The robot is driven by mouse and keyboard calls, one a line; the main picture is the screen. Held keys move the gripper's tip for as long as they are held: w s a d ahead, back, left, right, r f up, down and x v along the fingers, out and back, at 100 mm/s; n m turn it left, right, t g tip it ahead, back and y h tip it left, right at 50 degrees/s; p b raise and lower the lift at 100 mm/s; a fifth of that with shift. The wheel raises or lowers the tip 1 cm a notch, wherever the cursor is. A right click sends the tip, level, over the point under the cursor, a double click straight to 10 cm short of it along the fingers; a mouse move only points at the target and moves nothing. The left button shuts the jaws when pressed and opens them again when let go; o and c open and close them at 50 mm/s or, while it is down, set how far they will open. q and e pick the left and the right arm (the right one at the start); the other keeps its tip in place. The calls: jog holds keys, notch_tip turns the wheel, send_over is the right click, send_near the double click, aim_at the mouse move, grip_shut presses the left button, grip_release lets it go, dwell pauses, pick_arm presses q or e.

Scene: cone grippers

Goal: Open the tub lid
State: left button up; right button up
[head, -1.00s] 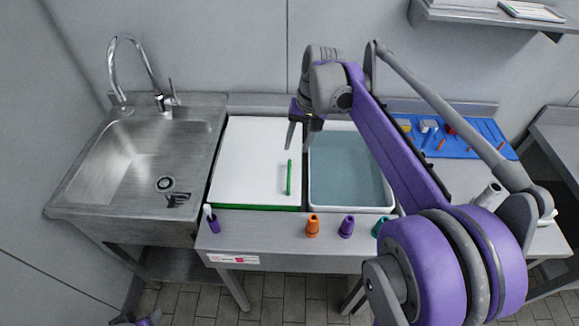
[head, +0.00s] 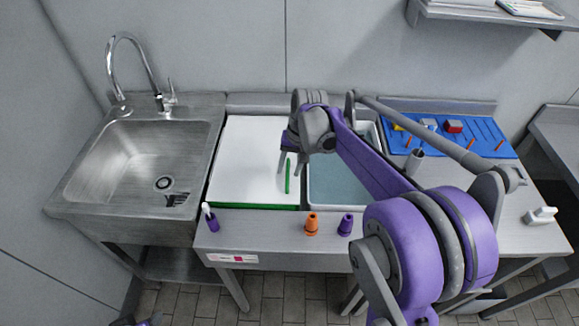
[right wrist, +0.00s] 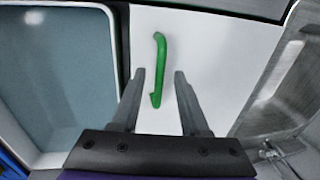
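The tub lid (head: 250,160) is a flat white panel with a green front edge, lying flat in the counter beside the sink. Its green bar handle (head: 288,176) is near its right side; the handle also shows in the right wrist view (right wrist: 158,68). My right gripper (head: 289,170) is open and empty at the handle. In the right wrist view its fingertips (right wrist: 159,73) are on either side of the handle, apart from it; their height above the lid is unclear. Only a small purple and dark part of my left arm shows at the bottom left edge; its fingers cannot be made out.
An open tub (head: 340,185) with blue-grey content is right of the lid, partly behind my right arm. A steel sink (head: 135,160) is at left. Orange (head: 312,224) and purple (head: 346,224) cones stand along the front edge. A blue tool mat (head: 480,140) lies at back right.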

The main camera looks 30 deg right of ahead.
grip_shut()
dwell(1.3)
